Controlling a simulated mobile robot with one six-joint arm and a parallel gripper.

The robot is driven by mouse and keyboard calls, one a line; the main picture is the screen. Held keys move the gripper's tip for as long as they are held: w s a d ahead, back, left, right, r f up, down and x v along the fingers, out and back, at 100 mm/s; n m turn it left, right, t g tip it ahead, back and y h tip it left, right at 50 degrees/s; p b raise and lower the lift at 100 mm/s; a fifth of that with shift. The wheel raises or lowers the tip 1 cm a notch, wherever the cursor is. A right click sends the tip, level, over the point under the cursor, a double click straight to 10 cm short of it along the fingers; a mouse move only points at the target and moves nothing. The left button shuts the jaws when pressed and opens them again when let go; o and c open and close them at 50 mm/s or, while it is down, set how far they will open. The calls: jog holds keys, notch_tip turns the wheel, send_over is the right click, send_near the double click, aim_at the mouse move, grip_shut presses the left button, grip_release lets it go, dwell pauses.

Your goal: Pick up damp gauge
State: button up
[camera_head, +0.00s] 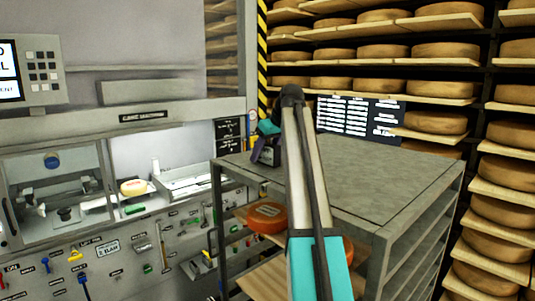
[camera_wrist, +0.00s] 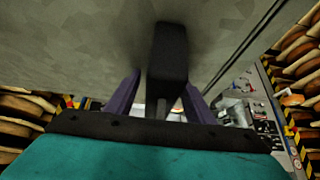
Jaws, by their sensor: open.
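The damp gauge, as I take it, is a dark block (camera_wrist: 168,52) with a thinner rod below it in the wrist view. It shows between the two purple fingers of my gripper (camera_wrist: 161,80), which stand apart on either side of it. I cannot tell whether either finger touches it. In the head view my gripper (camera_head: 262,149) is at the far left part of the grey cart top (camera_head: 345,190). A small dark shape, probably the gauge (camera_head: 271,155), shows beside the fingers there, partly hidden by my arm.
The rest of the cart top is bare. Orange cheese wheels (camera_head: 267,217) sit on the shelf below. A black board with writing (camera_head: 358,117) stands behind the cart. Racks of cheese wheels (camera_head: 445,52) rise behind and at right. A case machine (camera_head: 60,190) stands at left.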

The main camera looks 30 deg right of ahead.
grip_shut()
dwell(0.3)
jog(key=shift+r, duration=0.15)
jog(key=shift+r+b, duration=1.1)
jog(key=shift+r, duration=0.45)
jog(key=shift+s+a+r+b, duration=0.25)
jog(key=shift+s+a+b, duration=0.65)
jog(key=shift+s+a, duration=0.95)
jog(key=shift+s+a+r+b, duration=0.3)
jog(key=shift+s+a+b, duration=0.7)
jog(key=shift+s, duration=1.6)
jog(key=shift+s+a+r+b, duration=0.25)
jog(key=shift+s+a+b, duration=0.55)
jog(key=shift+s+a, duration=1.1)
jog(key=shift+s+d, duration=0.3)
jog(key=shift+d, duration=0.05)
